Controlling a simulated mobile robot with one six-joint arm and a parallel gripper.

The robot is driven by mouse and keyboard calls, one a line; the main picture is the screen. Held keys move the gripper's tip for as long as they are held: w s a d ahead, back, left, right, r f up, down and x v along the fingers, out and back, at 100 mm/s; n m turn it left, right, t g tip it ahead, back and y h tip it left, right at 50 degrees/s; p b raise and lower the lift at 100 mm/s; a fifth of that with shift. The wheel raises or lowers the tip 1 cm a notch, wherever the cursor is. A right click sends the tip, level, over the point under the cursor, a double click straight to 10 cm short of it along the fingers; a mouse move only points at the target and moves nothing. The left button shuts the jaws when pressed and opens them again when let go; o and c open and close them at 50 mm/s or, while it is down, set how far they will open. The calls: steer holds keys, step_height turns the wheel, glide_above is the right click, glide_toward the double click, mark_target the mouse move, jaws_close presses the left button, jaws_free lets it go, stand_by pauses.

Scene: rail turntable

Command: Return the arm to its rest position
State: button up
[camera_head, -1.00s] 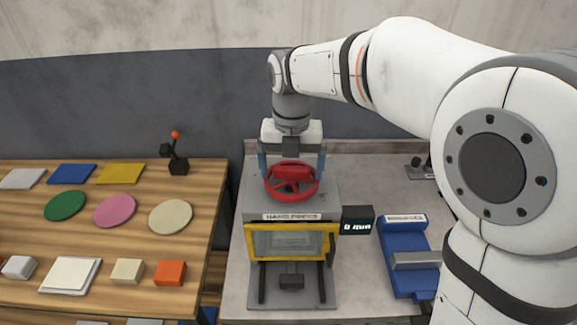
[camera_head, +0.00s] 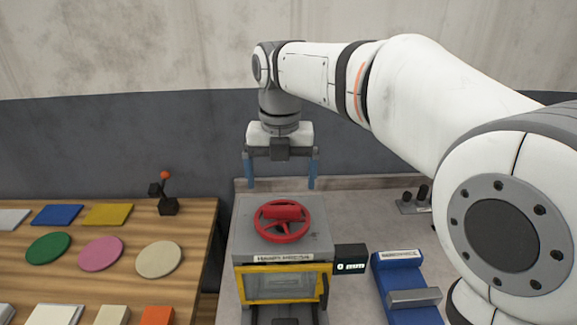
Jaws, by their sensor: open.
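My gripper (camera_head: 281,180) points down with its two blue fingers wide apart and nothing between them. It hangs above and behind the red handwheel (camera_head: 283,220) on top of the hand press (camera_head: 245,236), clear of the wheel. My white arm reaches in from the right side of the picture to it. The press has a yellow-framed window at its front, and a small display (camera_head: 351,260) at its right reads "0 mm".
A wooden table (camera_head: 190,220) at the left holds coloured plates, discs and blocks, with a small red-knobbed lever (camera_head: 168,200) at its back corner. A blue device (camera_head: 405,284) with a grey bar stands right of the press. A grey wall rises behind.

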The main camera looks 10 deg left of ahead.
steer(key=s+d+f+m+t, duration=0.1)
steer(key=s+d+f+m, duration=0.1)
steer(key=d+m, duration=0.7)
steer(key=s+d+f+m+t, duration=0.1)
steer(key=s+d+m, duration=0.2)
steer(key=d+m, duration=0.6)
steer(key=s+d+f+m+t, duration=0.1)
steer(key=s+d+f+m, duration=0.6)
steer(key=m, duration=1.3)
steer(key=shift+s+d+f, duration=0.25)
steer(key=shift+s+d, duration=0.5)
steer(key=shift+s, duration=0.25)
